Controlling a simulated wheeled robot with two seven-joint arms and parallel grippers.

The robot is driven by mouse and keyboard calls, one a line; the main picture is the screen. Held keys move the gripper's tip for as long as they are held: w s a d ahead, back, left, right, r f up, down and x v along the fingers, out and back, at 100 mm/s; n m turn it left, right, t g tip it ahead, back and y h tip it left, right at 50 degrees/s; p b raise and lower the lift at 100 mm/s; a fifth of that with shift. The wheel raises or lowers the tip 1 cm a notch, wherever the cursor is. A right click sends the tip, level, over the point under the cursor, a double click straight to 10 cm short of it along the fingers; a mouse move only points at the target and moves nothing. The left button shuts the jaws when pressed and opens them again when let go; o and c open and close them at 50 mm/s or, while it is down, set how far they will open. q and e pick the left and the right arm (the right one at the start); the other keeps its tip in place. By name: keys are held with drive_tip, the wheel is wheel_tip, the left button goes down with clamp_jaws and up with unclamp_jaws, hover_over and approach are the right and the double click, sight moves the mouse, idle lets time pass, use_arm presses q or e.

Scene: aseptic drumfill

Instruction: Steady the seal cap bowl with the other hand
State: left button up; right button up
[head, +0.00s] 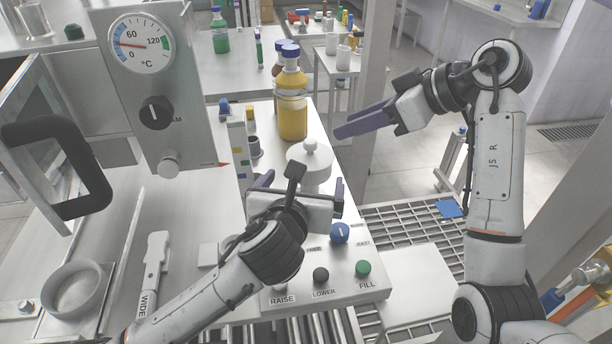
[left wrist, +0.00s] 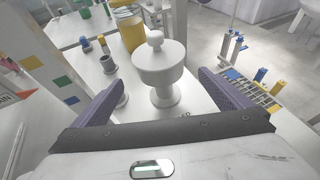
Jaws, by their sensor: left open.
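A white lidded pedestal bowl with a round knob, which I take for the seal cap bowl (head: 311,160), stands upright on the steel counter. It also shows at the centre of the left wrist view (left wrist: 160,66). My left gripper (head: 300,184) is open and empty in front of the bowl, and hides its lower part in the head view. In the left wrist view its purple fingers (left wrist: 162,96) lie to either side of the bowl's foot, apart from it. My right gripper (head: 364,121) hangs over the floor right of the counter; its fingers are seen side-on, nothing visible in them.
A yellow bottle (head: 292,106) stands behind the bowl, with small cups (left wrist: 107,64) to its left. A control panel with coloured buttons (head: 363,268) is in front. The gauge housing (head: 150,90) rises at left; a round dish (head: 76,291) sits at lower left.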

use_arm(q)
drive_tip(key=x, duration=0.9)
drive_tip(key=shift+w+d+f, duration=0.1)
drive_tip(key=shift+w+d, duration=0.05)
drive_tip(key=shift+w, duration=0.05)
drive_tip(key=c, duration=1.2)
drive_tip(key=o, duration=0.5)
drive_tip(key=shift+c, duration=0.2)
drive_tip(key=c, duration=0.5)
drive_tip(key=shift+f, duration=0.2)
